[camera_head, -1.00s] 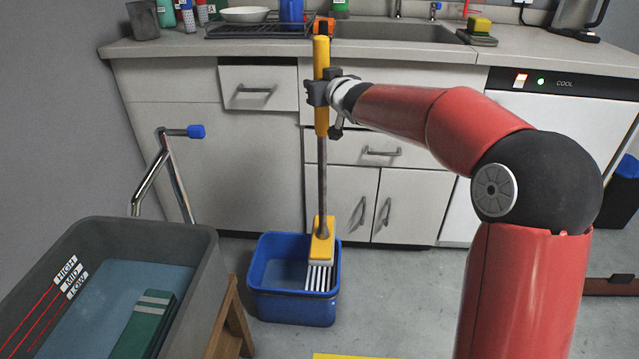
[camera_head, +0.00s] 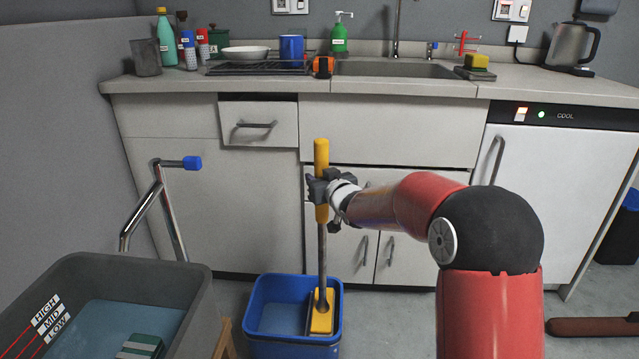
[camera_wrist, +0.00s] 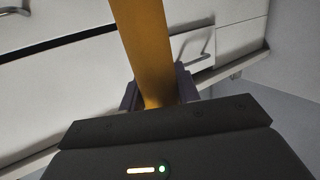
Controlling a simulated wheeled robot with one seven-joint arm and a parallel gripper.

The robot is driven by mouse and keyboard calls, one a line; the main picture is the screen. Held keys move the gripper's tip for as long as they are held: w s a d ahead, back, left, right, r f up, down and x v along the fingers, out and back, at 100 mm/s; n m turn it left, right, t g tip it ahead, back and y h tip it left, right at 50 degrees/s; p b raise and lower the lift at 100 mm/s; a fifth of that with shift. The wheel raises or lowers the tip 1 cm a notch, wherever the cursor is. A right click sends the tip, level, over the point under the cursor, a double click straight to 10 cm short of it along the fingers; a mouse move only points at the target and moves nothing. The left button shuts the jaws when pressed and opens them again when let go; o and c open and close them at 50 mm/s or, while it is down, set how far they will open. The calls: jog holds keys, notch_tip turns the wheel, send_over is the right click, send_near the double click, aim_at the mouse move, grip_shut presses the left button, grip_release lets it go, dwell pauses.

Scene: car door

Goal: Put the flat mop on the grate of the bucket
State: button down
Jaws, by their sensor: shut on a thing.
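The flat mop (camera_head: 321,245) stands upright, with a yellow grip, a grey pole and a yellow head. Its head is down inside the right side of the blue bucket (camera_head: 272,302), where the grate lies. The head covers most of the grate, and I cannot tell for sure that the two touch. My gripper (camera_head: 320,187) is shut on the mop's yellow grip, above the bucket. In the wrist view the yellow handle (camera_wrist: 150,55) runs up from between the jaws.
A grey tub of water (camera_head: 130,268) stands at the left on a wooden stand. A chrome rail with a blue end (camera_head: 190,162) rises behind it. White cabinets (camera_head: 400,135) stand close behind the mop. Clear floor lies right of the bucket.

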jog(key=shift+f, duration=0.25)
jog(key=shift+f, duration=0.2)
jog(key=c, duration=1)
grip_release()
jog(key=v, duration=1.2)
jog(key=shift+d+r, duration=0.1)
